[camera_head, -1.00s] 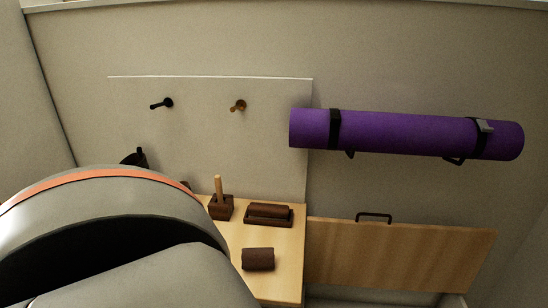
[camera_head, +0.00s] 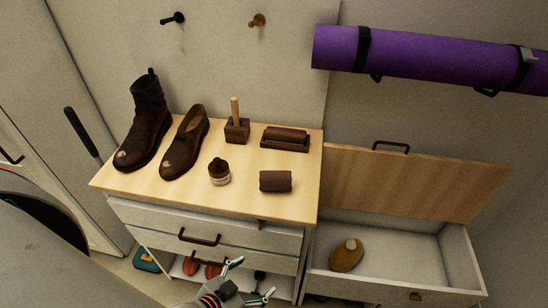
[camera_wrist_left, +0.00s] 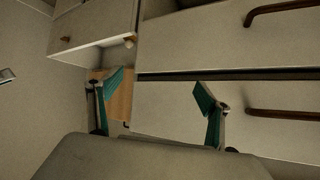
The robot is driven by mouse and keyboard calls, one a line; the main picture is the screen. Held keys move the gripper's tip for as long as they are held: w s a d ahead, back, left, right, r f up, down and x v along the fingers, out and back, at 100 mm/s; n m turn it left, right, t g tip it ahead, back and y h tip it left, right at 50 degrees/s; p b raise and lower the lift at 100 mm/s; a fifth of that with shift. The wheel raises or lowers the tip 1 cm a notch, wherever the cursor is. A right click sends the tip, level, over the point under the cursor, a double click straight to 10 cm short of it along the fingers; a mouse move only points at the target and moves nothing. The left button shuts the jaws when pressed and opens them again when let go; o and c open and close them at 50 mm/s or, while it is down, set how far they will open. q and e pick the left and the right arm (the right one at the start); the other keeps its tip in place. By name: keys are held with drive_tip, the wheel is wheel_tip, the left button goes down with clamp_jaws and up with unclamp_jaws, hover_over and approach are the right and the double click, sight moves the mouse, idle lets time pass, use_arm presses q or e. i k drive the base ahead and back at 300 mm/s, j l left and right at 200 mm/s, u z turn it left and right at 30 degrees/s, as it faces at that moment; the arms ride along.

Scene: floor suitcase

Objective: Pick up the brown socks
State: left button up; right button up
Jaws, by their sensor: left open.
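The brown socks (camera_head: 275,181) look like a dark brown roll lying on the right front part of the wooden cabinet top. Nothing covers them in the head view; I do not make them out in the left wrist view. My left gripper (camera_head: 253,278) is at the bottom of the head view, in front of the lower drawers and below the socks, well apart from them. Its two teal-lined fingers are spread with nothing between them, as the left wrist view (camera_wrist_left: 158,88) also shows. My right gripper is not in view.
A boot (camera_head: 146,122), a shoe (camera_head: 187,142), a small jar (camera_head: 219,174), a wooden-handled block (camera_head: 237,130) and a brush-like block in a tray (camera_head: 285,138) share the cabinet top (camera_head: 140,184). An open bin (camera_head: 395,245) with its lid raised stands at the right. A purple rolled mat (camera_head: 430,60) hangs above.

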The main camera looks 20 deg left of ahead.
sight(269, 180)
drive_tip(key=u, duration=0.7)
